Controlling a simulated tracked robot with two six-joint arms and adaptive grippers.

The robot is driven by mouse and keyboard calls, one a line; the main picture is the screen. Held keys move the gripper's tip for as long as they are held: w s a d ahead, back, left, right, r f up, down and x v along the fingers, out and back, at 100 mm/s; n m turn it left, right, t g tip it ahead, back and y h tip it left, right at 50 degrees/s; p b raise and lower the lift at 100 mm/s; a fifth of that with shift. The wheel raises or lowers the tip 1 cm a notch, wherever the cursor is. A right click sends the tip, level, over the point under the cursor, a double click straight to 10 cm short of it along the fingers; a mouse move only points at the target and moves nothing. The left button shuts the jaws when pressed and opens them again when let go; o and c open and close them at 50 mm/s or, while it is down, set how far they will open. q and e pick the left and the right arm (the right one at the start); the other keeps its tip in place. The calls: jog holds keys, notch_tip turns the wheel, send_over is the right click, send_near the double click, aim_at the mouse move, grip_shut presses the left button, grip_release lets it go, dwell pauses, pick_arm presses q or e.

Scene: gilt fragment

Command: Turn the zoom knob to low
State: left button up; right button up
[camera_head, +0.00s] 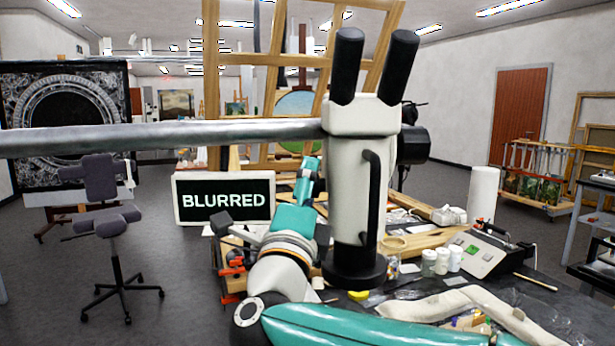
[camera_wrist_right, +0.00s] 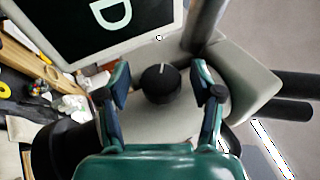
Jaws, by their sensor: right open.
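The microscope (camera_head: 350,200) has a pale body, two black eyepieces and a long grey boom. The zoom knob (camera_wrist_right: 160,84) is round and black with a white pointer line on its face, pointing up and slightly right in the right wrist view. My right gripper (camera_wrist_right: 161,92) is open, with one finger on each side of the knob and visible gaps between. In the head view my right gripper (camera_head: 308,178) is left of the microscope body; I cannot make out the knob there. My left gripper is not in view.
A monitor (camera_head: 222,198) reading "BLURRED" stands left of the microscope. The cluttered black worktop (camera_head: 410,282) holds white jars (camera_head: 442,261), a grey control box (camera_head: 481,256) and a paper roll (camera_head: 482,194). The boom (camera_head: 160,136) crosses from the left. A chair (camera_head: 112,225) stands on open floor.

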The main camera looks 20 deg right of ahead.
jog(key=shift+w+d+r, duration=0.1)
jog(key=shift+w, duration=0.15)
jog(key=c, duration=1.2)
jog(key=shift+o, duration=0.2)
jog(key=shift+r+g+y+p, duration=0.15)
jog(key=shift+g+y+p, duration=0.3)
jog(key=shift+p, duration=0.4)
jog(key=n+g+y+p, duration=0.1)
jog(key=g+p, duration=0.1)
jog(key=p, duration=0.3)
jog(key=g+y+p, duration=0.1)
jog(key=g+p, duration=0.1)
jog(key=p, duration=0.3)
jog(key=shift+r+n+y, duration=0.1)
jog(key=shift+n+y, duration=0.15)
jog(key=shift+n, duration=0.15)
jog(key=shift+f+g+p, duration=0.35)
jog(key=shift+g+p, duration=0.2)
jog(key=shift+p, duration=0.2)
